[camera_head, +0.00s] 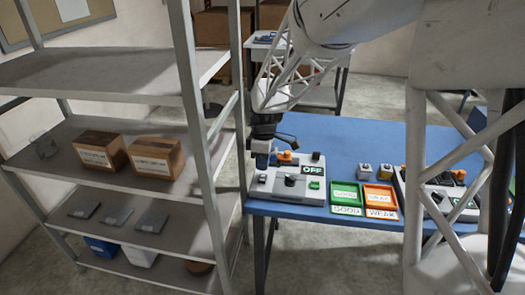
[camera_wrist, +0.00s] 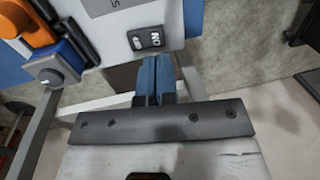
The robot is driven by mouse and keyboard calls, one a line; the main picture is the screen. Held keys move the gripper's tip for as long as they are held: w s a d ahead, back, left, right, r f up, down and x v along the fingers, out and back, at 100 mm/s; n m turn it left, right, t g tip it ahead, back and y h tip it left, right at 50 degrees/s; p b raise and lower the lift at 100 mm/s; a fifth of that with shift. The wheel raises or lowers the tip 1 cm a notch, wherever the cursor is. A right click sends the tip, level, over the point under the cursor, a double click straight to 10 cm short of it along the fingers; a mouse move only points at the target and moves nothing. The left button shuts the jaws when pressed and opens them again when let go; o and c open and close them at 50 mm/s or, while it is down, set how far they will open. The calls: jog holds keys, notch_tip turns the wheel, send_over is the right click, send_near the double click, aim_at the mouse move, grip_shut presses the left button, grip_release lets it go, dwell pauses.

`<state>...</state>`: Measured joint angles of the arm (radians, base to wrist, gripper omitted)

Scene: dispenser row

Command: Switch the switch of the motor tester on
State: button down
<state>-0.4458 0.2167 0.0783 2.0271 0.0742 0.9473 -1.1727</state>
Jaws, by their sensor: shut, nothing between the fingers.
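A light grey tester box (camera_head: 285,190) stands on the left end of the blue table, with an orange part on top and a display reading OFF (camera_head: 313,170). I take it for the motor tester. My gripper (camera_head: 262,162) is at its left back side in the head view. In the wrist view, my gripper (camera_wrist: 156,72) has its blue fingers together and empty. A small black switch (camera_wrist: 147,39) marked ON, upside down, is on the box just beyond the fingertips. I cannot tell whether they touch it.
A green GOOD tray (camera_head: 346,210) and an orange WEAK tray (camera_head: 381,213) lie right of the box. A second grey device (camera_head: 440,200) farther right is partly hidden by my arm. A metal shelf (camera_head: 130,235) with cartons stands close on the left.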

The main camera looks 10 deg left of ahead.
aim_at(263, 178)
jog(key=shift+s+f, duration=0.15)
jog(key=shift+f, duration=0.9)
jog(key=shift+s+f, duration=0.15)
jog(key=shift+f, duration=0.9)
jog(key=shift+f, duration=0.1)
jog(key=shift+s+f+t, duration=0.1)
jog(key=shift+t, duration=0.2)
jog(key=shift+w, duration=0.3)
jog(key=shift+w+r, duration=0.3)
jog(key=shift+w, duration=0.2)
